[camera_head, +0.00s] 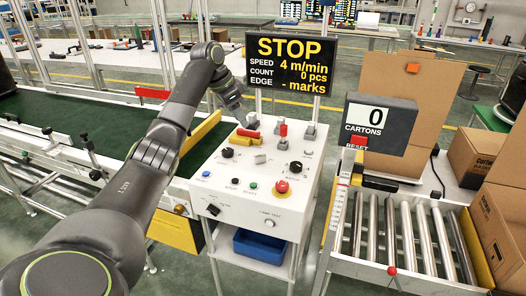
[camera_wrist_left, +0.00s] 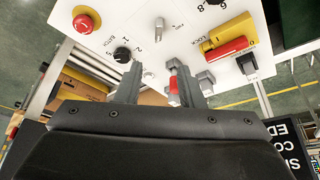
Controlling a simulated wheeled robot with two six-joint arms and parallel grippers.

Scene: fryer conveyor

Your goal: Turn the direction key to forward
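A small silver key-like switch (camera_wrist_left: 160,30) stands on the white control panel in the left wrist view, with a small label beside it too blurred to read surely. It also shows on the panel in the head view (camera_head: 260,158); I take it for the direction key. My left gripper (camera_head: 238,107) hangs above the panel's back left part. In the left wrist view its two fingers (camera_wrist_left: 160,88) are apart with nothing held. A red-topped lever (camera_wrist_left: 173,88) shows between the fingers, beyond them. The key stands clear of the fingers. My right gripper is out of view.
Near the key are a black knob (camera_wrist_left: 122,54), a red emergency stop (camera_head: 281,186) and a red and yellow lock (camera_head: 247,137). A display reading STOP (camera_head: 290,62) stands behind the panel. A carton counter (camera_head: 380,122) and rollers (camera_head: 410,236) are at right, a green belt (camera_head: 80,118) at left.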

